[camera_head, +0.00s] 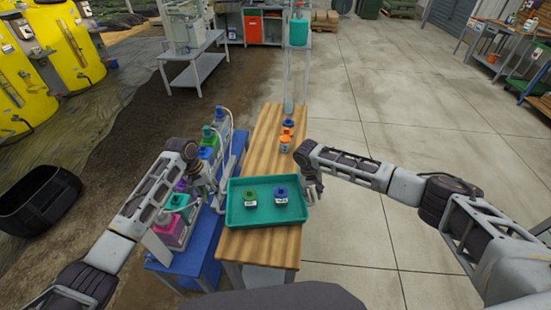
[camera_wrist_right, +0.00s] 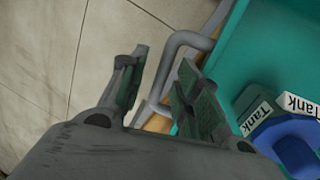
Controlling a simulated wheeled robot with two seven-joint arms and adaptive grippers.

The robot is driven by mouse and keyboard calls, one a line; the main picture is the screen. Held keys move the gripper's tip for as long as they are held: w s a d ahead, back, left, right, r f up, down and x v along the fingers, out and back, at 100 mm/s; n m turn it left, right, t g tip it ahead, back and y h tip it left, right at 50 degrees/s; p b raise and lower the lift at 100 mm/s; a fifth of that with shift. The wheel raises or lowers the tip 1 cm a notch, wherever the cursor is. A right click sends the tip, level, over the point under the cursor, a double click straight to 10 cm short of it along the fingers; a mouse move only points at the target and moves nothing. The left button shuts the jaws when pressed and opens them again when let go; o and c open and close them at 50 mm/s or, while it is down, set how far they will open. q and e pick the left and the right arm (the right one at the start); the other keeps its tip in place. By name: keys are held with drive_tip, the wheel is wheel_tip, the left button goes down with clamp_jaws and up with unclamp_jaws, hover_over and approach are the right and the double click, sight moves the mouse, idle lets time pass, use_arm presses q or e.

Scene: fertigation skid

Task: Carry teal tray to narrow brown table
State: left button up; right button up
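The teal tray (camera_head: 267,216) rests on the near end of a narrow brown wooden-topped table (camera_head: 262,150). It holds a green-capped bottle (camera_head: 250,198) and a blue-capped bottle (camera_head: 281,197). My left gripper (camera_head: 219,199) is at the tray's left side; its fingers are too small to read. My right gripper (camera_head: 313,192) is at the tray's right side. In the right wrist view its fingers (camera_wrist_right: 160,95) are apart, with part of the grey tubular handle (camera_wrist_right: 183,42) showing between them. The tray (camera_wrist_right: 255,50) and blue cap (camera_wrist_right: 290,145) show there too.
A black tub (camera_head: 38,200) sits at far left. A grey table (camera_head: 195,62) stands behind. The concrete floor (camera_head: 400,110) to the right is clear.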

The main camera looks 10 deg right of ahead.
wheel_tip(320, 180, up, 10)
drive_tip(key=a, duration=0.1)
drive_tip(key=shift+a+f, duration=0.15)
drive_tip(key=shift+a, duration=0.25)
idle(0.5)
